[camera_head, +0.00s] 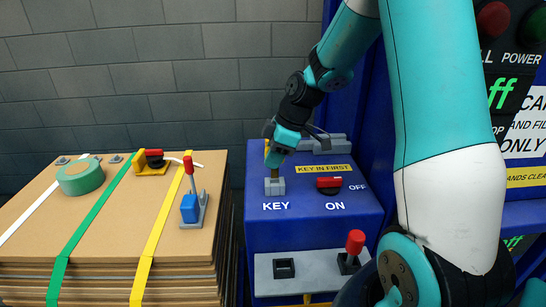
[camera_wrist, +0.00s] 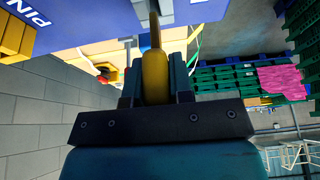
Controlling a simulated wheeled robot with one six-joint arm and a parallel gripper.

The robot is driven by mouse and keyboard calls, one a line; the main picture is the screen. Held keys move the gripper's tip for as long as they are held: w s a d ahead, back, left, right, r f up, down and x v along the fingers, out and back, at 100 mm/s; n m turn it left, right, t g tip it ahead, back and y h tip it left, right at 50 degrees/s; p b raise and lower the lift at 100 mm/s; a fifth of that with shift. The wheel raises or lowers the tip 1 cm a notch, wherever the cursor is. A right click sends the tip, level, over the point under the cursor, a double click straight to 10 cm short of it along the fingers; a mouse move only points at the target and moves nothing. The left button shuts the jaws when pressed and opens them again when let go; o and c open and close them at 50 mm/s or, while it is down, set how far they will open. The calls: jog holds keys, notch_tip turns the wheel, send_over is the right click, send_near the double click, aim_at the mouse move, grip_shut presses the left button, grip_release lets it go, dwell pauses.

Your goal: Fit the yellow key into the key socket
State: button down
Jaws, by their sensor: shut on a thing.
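My gripper (camera_head: 279,155) is above the blue control box, directly over the grey key socket (camera_head: 274,187) beside the word KEY. In the wrist view my gripper (camera_wrist: 156,72) is shut on the yellow key (camera_wrist: 154,78), with a dark finger on each side. The key's narrow end points away from the gripper, toward a grey block at the top edge. In the head view the key's thin shaft (camera_head: 275,173) points down at the socket's top and seems to meet it. How far it is inside, I cannot tell.
A red switch (camera_head: 329,183) sits right of the socket, between ON and OFF. A red-knobbed lever (camera_head: 355,242) and a square opening (camera_head: 284,268) are on the lower plate.

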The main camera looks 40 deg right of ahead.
aim_at(273, 178)
jog(key=shift+f, duration=0.15)
dwell(0.8)
jog(key=shift+f+b, duration=0.35)
jog(key=shift+b, duration=0.15)
jog(key=shift+f+b, duration=1.45)
jog(key=shift+f, duration=0.3)
jog(key=c, duration=0.9)
grip_release()
jog(key=shift+r, duration=0.1)
jog(key=v, duration=1.7)
jog(key=shift+r+b, duration=0.2)
jog(key=shift+b, duration=0.15)
